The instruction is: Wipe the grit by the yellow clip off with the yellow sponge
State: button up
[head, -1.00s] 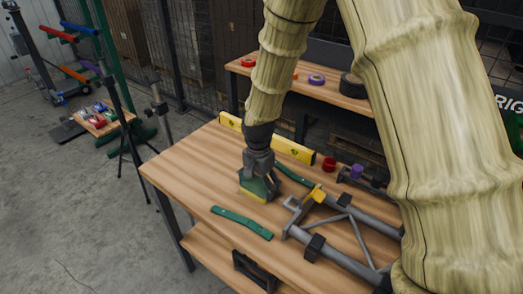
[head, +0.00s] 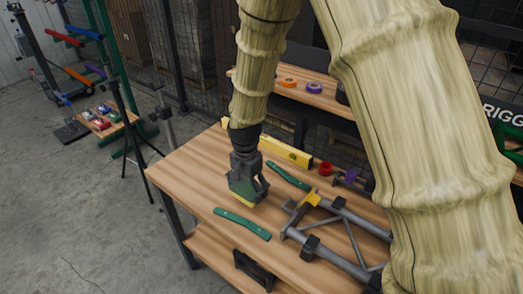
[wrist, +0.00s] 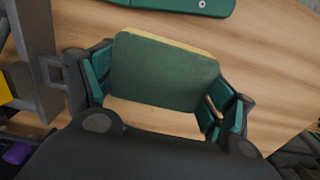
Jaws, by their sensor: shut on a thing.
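My gripper (head: 248,190) is shut on the sponge, which has a yellow layer below and a green face on top. The sponge (head: 241,198) is low over the workbench, and I cannot tell whether it touches the wood. In the wrist view the green face of the sponge (wrist: 165,72) lies between the two fingers, with a yellow edge along its far side. The yellow clip (head: 311,198) is on the grey tube frame, right of my gripper. A bit of the yellow clip (wrist: 4,90) shows at the left edge of the wrist view. I cannot make out any grit.
Green strips lie in front of the sponge (head: 243,223) and behind it (head: 288,175). The grey tube frame (head: 345,235) fills the bench's right side. A yellow spirit level (head: 285,152) and a red ring (head: 325,168) are behind. The bench's left part (head: 185,172) is clear.

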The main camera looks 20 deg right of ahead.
jog(key=shift+d+r+p, duration=0.1)
jog(key=shift+r+p, duration=1.1)
jog(key=shift+r, duration=0.5)
